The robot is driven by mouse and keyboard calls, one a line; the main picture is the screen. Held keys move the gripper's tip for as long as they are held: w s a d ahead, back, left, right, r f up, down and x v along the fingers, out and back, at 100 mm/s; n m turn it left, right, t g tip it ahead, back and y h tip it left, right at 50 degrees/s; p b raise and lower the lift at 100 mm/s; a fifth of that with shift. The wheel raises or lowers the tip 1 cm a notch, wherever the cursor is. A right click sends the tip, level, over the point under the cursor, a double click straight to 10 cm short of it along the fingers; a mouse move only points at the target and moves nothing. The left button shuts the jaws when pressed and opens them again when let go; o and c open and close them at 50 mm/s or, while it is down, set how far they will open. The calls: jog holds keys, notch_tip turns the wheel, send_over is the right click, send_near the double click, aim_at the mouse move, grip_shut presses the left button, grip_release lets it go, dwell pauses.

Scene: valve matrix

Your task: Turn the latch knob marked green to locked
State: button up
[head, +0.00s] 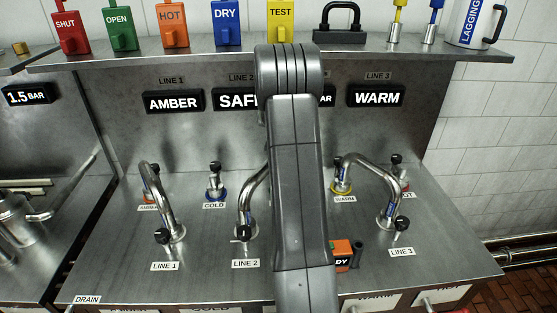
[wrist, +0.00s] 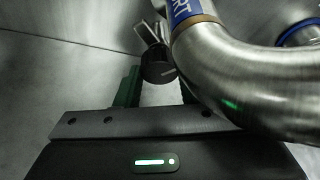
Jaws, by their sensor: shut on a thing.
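In the head view my arm covers the middle of the bench, so my fingers and the held knob are hidden there.
A curved steel spout (wrist: 235,75) passes close on the right in the wrist view. In the head view, taps marked LINE 1 (head: 165,210), LINE 2 (head: 245,215) and LINE 3 (head: 395,205) stand on the bench. A shelf (head: 200,58) with coloured tags runs above.

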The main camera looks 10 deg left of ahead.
jog(key=m+b, duration=0.1)
jog(key=m, duration=0.2)
jog(key=shift+f+t+h, duration=0.1)
jog(key=shift+t+h, duration=0.2)
jog(key=shift+h, duration=0.1)
jog(key=shift+m+b, duration=0.45)
jog(key=shift+m, duration=0.15)
jog(key=o, duration=1)
jog(key=v, duration=0.4)
jog(key=b+v, duration=0.1)
jog(key=v, duration=0.9)
jog(key=shift+s+a, duration=0.15)
jog(key=shift+a, duration=0.2)
